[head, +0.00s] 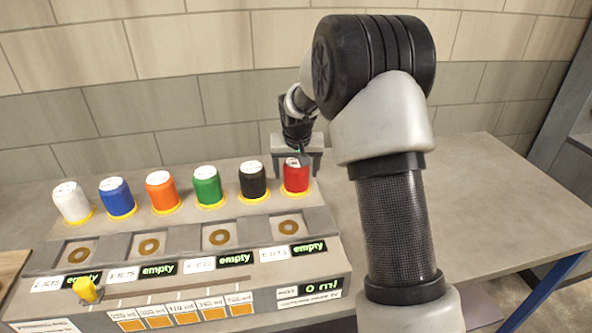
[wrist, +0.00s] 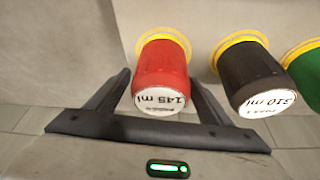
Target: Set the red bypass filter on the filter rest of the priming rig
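The red filter (head: 296,178) stands upright in a yellow ring at the right end of a row of filters on the rig's upper shelf. In the wrist view, the red filter (wrist: 160,80) has a white top reading 145 ml. My gripper (head: 297,170) is over it from behind. In the wrist view, the fingers of my gripper (wrist: 161,77) lie on either side of the filter, apart, with narrow gaps showing. The rig (head: 190,290) has several recesses with brown rings, each marked "empty". I cannot tell which part is the filter rest.
The black filter (head: 252,182) stands close to the left of the red one, marked 310 ml in the wrist view. Green (head: 207,187), orange (head: 162,192), blue (head: 117,198) and white (head: 71,203) filters follow. A yellow knob (head: 85,290) sticks up at front left. The bench (head: 470,200) is clear at right.

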